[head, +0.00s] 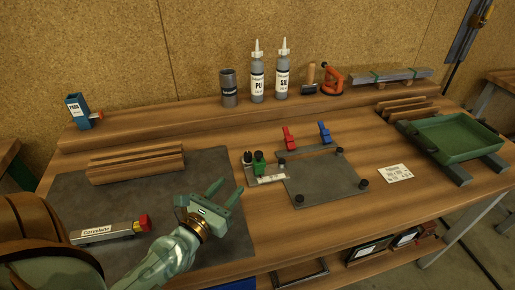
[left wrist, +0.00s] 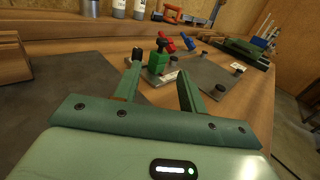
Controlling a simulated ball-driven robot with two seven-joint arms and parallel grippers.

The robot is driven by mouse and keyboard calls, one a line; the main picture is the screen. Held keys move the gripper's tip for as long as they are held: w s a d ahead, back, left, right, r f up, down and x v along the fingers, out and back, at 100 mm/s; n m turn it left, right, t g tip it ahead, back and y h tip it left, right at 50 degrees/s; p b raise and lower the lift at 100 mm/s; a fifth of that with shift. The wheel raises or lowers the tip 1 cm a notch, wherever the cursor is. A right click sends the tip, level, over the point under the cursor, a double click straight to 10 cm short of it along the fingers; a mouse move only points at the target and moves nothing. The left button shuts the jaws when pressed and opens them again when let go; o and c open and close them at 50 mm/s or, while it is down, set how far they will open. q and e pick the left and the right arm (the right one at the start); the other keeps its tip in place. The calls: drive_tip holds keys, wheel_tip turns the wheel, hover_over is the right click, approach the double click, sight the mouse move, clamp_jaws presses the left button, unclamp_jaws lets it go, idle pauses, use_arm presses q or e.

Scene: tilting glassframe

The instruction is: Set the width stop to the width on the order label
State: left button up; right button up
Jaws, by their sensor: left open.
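The width stop (head: 259,162) is a green block beside a dark knob, on a pale ruler strip (head: 270,178) at the left edge of a grey plate (head: 325,182). The order label (head: 396,173) is a white card lying right of the plate; its print is too small to read. My left gripper (head: 230,187) is open and empty, just in front and to the left of the stop. In the left wrist view, the green stop (left wrist: 158,62) shows beyond and between the two fingers, apart from them. My right gripper is not in view.
Red (head: 289,138) and blue (head: 325,133) clamps stand behind the plate, and black knobs stand on it. Wooden strips (head: 137,163) and a labelled tool (head: 108,231) lie on the dark mat at left. A green tray (head: 458,137) is at right.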

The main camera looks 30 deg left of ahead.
use_arm(q)
drive_tip(key=p, duration=0.2)
approach(256, 156)
drive_tip(key=shift+w+r, duration=0.15)
drive_tip(key=shift+w, duration=0.3)
drive_tip(key=shift+w+r, duration=0.15)
drive_tip(key=shift+w, duration=0.35)
drive_tip(key=w, duration=0.9)
drive_tip(key=shift+w+a+f, duration=0.15)
drive_tip(key=shift+a+f, duration=0.15)
drive_tip(key=shift+a, duration=0.1)
